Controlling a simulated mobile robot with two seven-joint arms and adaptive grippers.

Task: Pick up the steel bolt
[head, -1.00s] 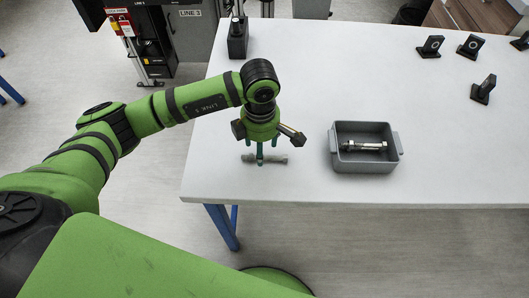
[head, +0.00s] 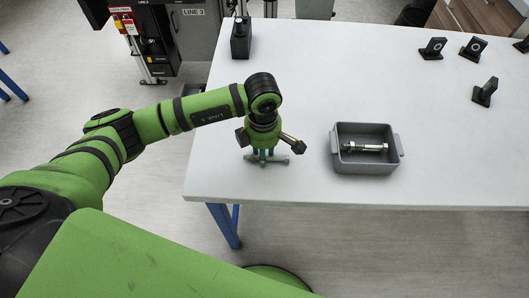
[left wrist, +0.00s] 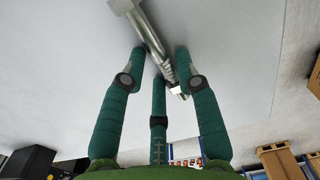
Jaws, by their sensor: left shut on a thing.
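A grey steel bolt (head: 282,159) is at the left part of the white table, near its front edge. My left gripper (head: 263,158) points down over it and is shut on it. In the left wrist view the bolt (left wrist: 150,34) runs between the green fingers of the gripper (left wrist: 158,70), its hex head at the top. I cannot tell whether it still touches the table. A second steel bolt (head: 365,147) lies in a grey tray (head: 364,168) to the right. My right gripper is not in view.
The white table (head: 330,80) is clear around the tray and behind it. A dark block (head: 240,40) stands at the back left. Several black brackets (head: 433,48) stand at the back right. The table's front edge is close to the gripper.

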